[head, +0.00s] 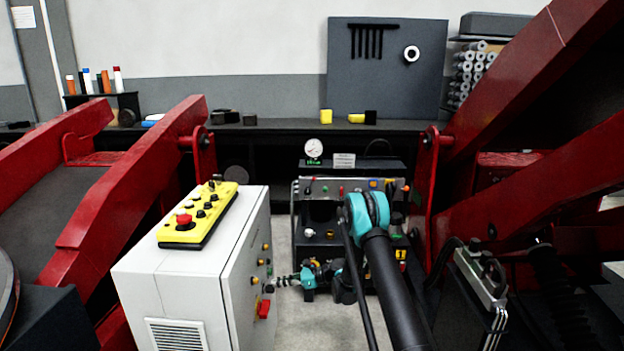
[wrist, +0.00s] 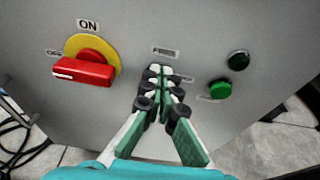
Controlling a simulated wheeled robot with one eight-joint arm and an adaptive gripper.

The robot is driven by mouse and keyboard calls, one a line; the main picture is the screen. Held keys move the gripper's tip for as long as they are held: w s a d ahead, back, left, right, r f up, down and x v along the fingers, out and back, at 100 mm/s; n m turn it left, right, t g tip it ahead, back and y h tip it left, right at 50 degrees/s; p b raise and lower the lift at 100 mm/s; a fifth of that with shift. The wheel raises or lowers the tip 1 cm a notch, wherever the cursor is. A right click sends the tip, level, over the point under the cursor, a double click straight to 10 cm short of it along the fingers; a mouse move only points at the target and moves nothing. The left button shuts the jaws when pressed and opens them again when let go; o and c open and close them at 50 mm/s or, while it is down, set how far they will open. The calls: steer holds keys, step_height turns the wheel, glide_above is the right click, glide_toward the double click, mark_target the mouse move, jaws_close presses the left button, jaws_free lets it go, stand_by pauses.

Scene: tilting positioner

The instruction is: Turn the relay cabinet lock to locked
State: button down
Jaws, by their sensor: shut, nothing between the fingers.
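The grey-white cabinet (head: 190,283) stands left of centre in the head view, its side panel facing right. My gripper (head: 276,283) is at that panel, fingers pointing left at it. In the wrist view the panel (wrist: 135,30) fills most of the picture. My gripper (wrist: 160,78) is shut and empty, its fingertips close in front of the panel below a small label (wrist: 165,52) that seems to read "FREE". No lock shows clearly; whatever is under that label is covered by the fingertips. I cannot tell whether they touch it.
A red rotary handle (wrist: 84,71) on a yellow disc, with an "ON" label above, sits left of my fingers. A dark green button (wrist: 238,60) and a brighter one (wrist: 220,89) sit right. A yellow control box (head: 205,213) lies on the cabinet. Red beams (head: 135,215) flank the area.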

steer(key=d, duration=0.6)
steer(key=shift+s, duration=0.1)
steer(key=s+d+r+n+t+h, duration=0.1)
steer(key=s+d+r+n+h, duration=0.35)
steer(key=s+r, duration=0.3)
steer(key=s+d+r+n+t+h, duration=0.1)
steer(key=s+d+r+n+h, duration=0.25)
steer(key=s+d+r, duration=0.4)
steer(key=s+d+r+n+h, duration=0.1)
steer(key=s+d+n+h, duration=0.2)
steer(key=s, duration=0.8)
steer(key=s+d+r+n+t+h, duration=0.1)
steer(key=s+d+n+h, duration=0.3)
steer(key=s+d+n, duration=0.3)
steer(key=s+d, duration=0.4)
steer(key=shift+s+t, duration=0.3)
steer(key=shift+s, duration=0.1)
